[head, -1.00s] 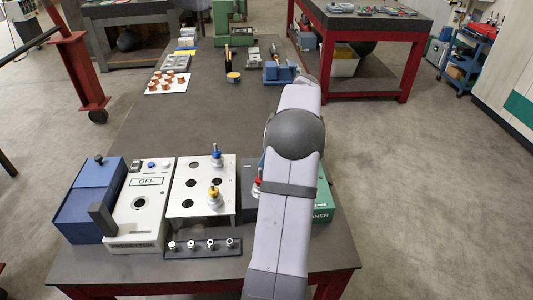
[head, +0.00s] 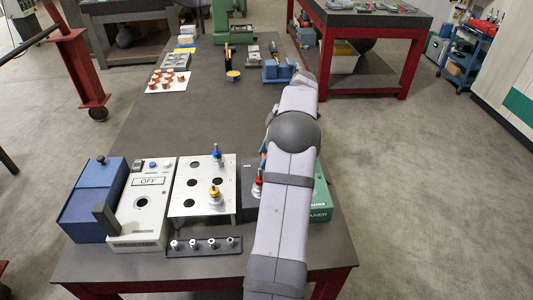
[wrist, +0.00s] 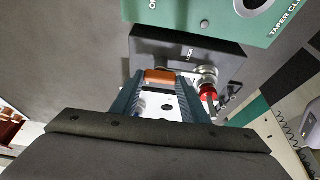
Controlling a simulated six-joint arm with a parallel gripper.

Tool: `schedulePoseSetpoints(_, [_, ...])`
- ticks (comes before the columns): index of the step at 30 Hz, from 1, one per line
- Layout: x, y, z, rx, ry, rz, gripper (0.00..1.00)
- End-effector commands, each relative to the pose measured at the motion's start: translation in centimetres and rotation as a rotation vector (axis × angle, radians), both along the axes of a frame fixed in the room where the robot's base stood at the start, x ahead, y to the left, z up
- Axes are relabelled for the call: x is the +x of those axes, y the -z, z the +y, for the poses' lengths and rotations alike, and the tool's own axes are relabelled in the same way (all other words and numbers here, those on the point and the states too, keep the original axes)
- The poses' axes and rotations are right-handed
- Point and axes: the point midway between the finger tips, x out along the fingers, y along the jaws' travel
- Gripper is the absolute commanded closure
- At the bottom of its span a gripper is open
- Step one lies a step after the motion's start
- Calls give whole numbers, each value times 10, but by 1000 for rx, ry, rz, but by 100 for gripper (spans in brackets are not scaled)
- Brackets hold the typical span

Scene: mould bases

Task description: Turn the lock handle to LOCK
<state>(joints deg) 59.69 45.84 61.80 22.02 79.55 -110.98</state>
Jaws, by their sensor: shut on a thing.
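The lock fixture is a dark grey block (wrist: 225,52) with a LOCK label, seen upside down in the wrist view. An orange lock handle (wrist: 160,76) lies between the fingertips of my gripper (wrist: 160,84), and the jaws are shut on it. A tool holder with a red ring (wrist: 208,88) stands right beside the fingers at the fixture. In the head view the fixture (head: 248,200) and the red-ringed holder (head: 257,188) show only partly beside my arm. My arm hides the handle and fingertips there. I cannot tell the handle's exact angle.
A green taper cleaner box (head: 320,200) stands right of the fixture, close to the gripper. A silver rack (head: 203,208) with blue- and yellow-ringed holders stands to its left. Further left are a box marked OFF (head: 140,215) and a blue box (head: 92,205). The mid-bench is clear.

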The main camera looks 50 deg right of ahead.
Motion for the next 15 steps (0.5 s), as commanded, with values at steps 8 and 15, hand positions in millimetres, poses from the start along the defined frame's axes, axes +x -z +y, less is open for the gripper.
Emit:
schedulePoseSetpoints(8, [0, -1, 0, -3, -1, -1, 41])
schedulePoseSetpoints(15, [0, -2, -1, -2, 0, -1, 41])
